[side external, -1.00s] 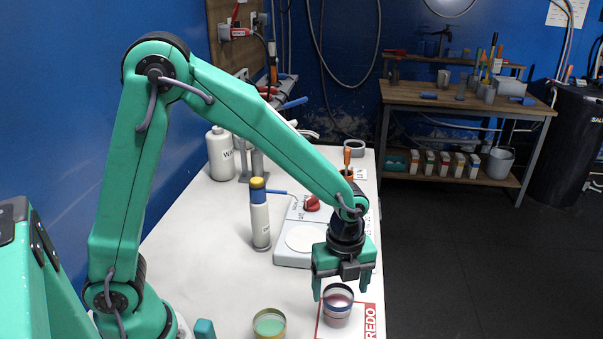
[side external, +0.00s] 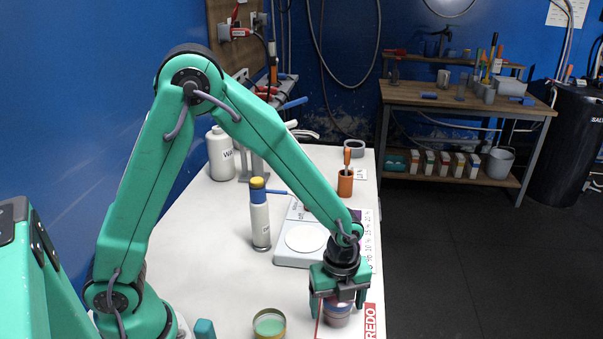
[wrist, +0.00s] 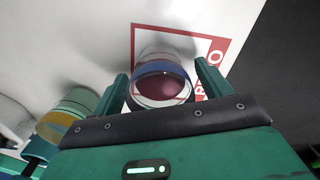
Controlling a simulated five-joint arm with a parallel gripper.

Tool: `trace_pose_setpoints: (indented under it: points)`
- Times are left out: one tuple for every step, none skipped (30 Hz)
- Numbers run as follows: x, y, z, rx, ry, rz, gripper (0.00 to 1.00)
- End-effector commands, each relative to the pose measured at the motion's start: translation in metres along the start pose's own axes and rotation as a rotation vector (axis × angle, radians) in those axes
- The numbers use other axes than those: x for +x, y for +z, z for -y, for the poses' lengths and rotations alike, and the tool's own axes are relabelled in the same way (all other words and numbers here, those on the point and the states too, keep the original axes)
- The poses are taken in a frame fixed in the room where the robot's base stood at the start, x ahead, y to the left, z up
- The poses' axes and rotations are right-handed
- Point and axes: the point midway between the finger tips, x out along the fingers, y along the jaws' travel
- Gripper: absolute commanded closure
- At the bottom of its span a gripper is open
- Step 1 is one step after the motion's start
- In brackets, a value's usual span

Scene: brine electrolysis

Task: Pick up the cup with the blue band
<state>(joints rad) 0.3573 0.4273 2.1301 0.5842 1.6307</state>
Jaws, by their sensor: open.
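The cup with the blue band (wrist: 163,84) is a clear round cup with dark pink contents. It stands on a white card with a red border marked REDO (wrist: 215,50). In the side external view the cup (side external: 337,318) shows under my gripper (side external: 338,308), its top partly hidden by the jaws. In the wrist view my gripper (wrist: 163,88) is open, with one green finger on each side of the cup. I cannot tell whether either finger touches it.
A cup with green contents (side external: 269,324) stands to the left on the white table (side external: 200,265). A white balance (side external: 300,255) and a bottle with a yellow cap (side external: 260,215) stand behind. The table's right edge is close to the card.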

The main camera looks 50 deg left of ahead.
Motion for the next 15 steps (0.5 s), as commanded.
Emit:
trace_pose_setpoints:
  points:
    - [-0.0001,0.0,0.0,0.0,0.0,0.0,0.23]
    - [-0.0002,0.0,0.0001,0.0,0.0,0.0,0.23]
    - [-0.0002,0.0,0.0,0.0,0.0,0.0,0.23]
    - [-0.0002,0.0,0.0001,0.0,0.0,0.0,0.23]
    - [-0.0002,0.0,0.0001,0.0,0.0,0.0,0.23]
    - [-0.0003,0.0,0.0001,0.0,0.0,0.0,0.23]
    - [-0.0003,0.0,0.0001,0.0,0.0,0.0,0.28]
    - [-0.0003,0.0,0.0001,0.0,0.0,0.0,0.34]
    - [-0.0003,0.0,0.0001,0.0,0.0,0.0,0.42]
    - [-0.0003,0.0,0.0001,0.0,0.0,0.0,0.48]
    - [-0.0003,0.0,0.0001,0.0,0.0,0.0,0.54]
    - [-0.0003,0.0,0.0001,0.0,0.0,0.0,0.62]
    - [-0.0003,0.0,0.0001,0.0,0.0,0.0,0.68]
    - [-0.0003,0.0,0.0001,0.0,0.0,0.0,0.74]
    - [-0.0006,0.0,0.0003,0.0,-0.001,0.0,0.76]
